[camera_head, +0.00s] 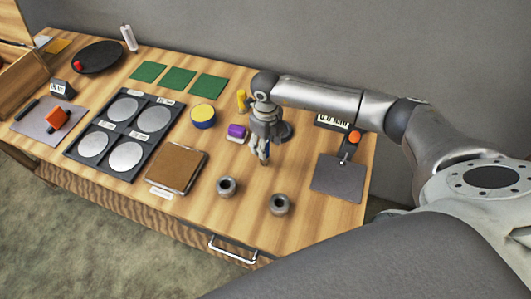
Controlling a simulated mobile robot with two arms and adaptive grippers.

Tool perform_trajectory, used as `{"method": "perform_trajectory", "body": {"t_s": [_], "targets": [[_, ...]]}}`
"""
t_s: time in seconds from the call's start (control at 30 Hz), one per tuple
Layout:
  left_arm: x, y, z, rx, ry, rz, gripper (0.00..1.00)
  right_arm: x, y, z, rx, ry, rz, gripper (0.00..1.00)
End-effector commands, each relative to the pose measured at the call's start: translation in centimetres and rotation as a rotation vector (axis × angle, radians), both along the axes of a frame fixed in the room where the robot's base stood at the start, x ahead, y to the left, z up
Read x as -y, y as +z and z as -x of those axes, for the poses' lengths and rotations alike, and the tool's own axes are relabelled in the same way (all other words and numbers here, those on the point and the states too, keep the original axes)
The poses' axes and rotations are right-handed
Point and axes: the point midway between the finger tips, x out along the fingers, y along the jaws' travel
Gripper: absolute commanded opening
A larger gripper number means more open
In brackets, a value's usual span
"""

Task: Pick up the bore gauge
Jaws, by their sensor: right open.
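My right gripper (263,157) points down over the middle right of the wooden table, behind the two metal rings. It is open, and I see nothing between its fingers. I cannot tell for sure which object is the bore gauge. One candidate is a dark tool with an orange top (350,141), at the back edge of a grey pad (337,180), right of the gripper. Another is a small upright yellow object (241,99), just left of my wrist. A dark round shape (286,130) is partly hidden behind the gripper. My left gripper is not in view.
Two metal rings (227,187) (280,204) stand near the front. A purple block (237,132) and yellow-topped tin (203,116) are left of the gripper. A label or display (333,121) stands at the back right. A dark tray (110,172) holds several silver discs.

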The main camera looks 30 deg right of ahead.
Motion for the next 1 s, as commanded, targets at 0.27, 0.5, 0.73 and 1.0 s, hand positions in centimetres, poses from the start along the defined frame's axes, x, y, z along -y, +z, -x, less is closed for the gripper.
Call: {"method": "perform_trajectory", "body": {"t_s": [0.27,0.5,0.73,1.0], "targets": [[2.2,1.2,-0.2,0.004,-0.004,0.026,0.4,-0.2,-2.6,-0.2,0.002,0.001,-0.003,0.52],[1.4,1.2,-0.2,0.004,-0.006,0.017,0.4,-0.2,-2.8,-0.2,0.003,0.001,-0.002,0.48],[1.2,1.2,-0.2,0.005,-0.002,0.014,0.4,-0.2,-2.7,-0.2,0.003,0.001,-0.002,0.19],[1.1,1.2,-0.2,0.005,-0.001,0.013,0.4,-0.2,-2.6,-0.3,0.004,0.001,-0.003,0.0]]}}
